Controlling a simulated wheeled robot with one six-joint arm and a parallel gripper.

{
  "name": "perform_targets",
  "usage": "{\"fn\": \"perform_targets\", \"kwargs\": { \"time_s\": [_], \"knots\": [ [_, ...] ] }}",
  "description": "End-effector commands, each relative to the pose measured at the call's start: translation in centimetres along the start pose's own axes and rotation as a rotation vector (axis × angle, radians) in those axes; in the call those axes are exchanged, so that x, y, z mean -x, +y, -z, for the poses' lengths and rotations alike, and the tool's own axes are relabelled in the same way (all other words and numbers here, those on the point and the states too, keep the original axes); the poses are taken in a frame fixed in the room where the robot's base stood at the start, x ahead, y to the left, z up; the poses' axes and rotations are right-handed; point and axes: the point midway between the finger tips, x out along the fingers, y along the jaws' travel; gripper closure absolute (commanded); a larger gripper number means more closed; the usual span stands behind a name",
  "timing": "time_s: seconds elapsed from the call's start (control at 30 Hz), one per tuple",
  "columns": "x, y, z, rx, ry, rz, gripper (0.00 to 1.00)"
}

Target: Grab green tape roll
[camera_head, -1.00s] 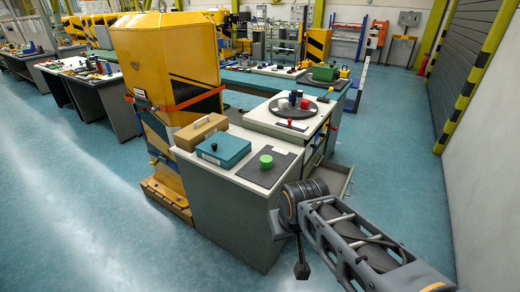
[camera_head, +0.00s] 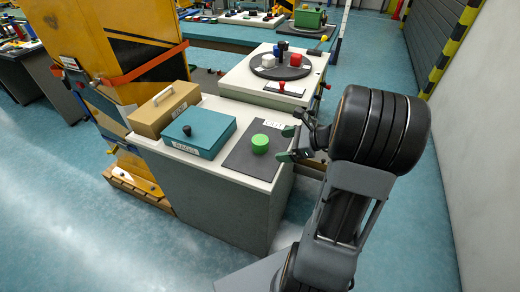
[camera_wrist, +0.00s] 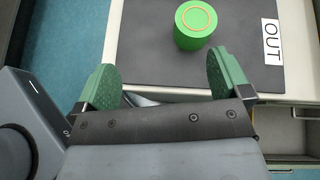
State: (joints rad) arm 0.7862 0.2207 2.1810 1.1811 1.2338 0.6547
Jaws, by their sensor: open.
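The green tape roll (camera_head: 260,143) stands on a dark mat (camera_head: 243,160) near the right end of the white-topped cabinet. In the wrist view the green roll (camera_wrist: 196,25) is ahead of the fingers, nearer the right one, and the mat (camera_wrist: 150,45) lies under it. My gripper (camera_head: 285,144) is at the right edge of the cabinet top, to the right of the roll and apart from it. In the wrist view my gripper's green fingers (camera_wrist: 168,85) are spread wide with nothing between them.
A teal box (camera_head: 200,135) with a black knob and a tan box (camera_head: 163,108) with a handle stand left of the mat. An "OUT" label (camera_wrist: 271,41) lies on the mat. Behind is a cabinet with a dark round turntable (camera_head: 281,70) holding several pieces.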

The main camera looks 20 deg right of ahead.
Motion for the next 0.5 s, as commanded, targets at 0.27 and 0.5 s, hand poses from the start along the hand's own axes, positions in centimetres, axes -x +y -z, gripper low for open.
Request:
{"fn": "perform_targets", "kwargs": {
  "time_s": [0.27,0.5],
  "knots": [
    [-0.8,-3.3,2.6,-0.202,-0.109,0.128,0.05],
    [-4.8,-3.9,2.2,-0.202,-0.108,0.130,0.05]
  ]
}}
